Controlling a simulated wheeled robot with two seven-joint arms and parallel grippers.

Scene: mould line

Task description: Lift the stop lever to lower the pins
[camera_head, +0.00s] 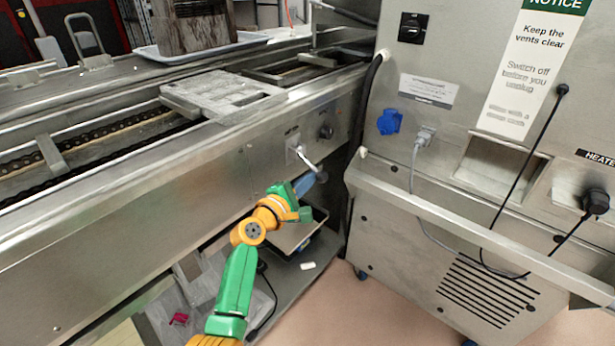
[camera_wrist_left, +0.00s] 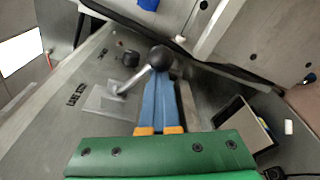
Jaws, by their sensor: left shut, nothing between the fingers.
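The stop lever (camera_head: 303,157) is a metal rod with a dark ball knob, set in a pale plate on the front panel of the steel line. In the left wrist view the lever (camera_wrist_left: 136,80) slants up to its dark knob (camera_wrist_left: 160,58). My left gripper (camera_head: 318,178) is at the knob, with its blue fingers shut and nothing between them. In the left wrist view its fingertips (camera_wrist_left: 160,80) lie just below the knob and overlap it; I cannot tell whether they touch. The pins are not discernible. My right gripper is not in view.
A grey mould (camera_head: 222,94) lies across the chain conveyor. A dark knob (camera_head: 326,131) sits right of the lever. A steel cabinet (camera_head: 440,228) with a rail and cables stands close on the right. A shelf with trays (camera_head: 300,238) is below the panel.

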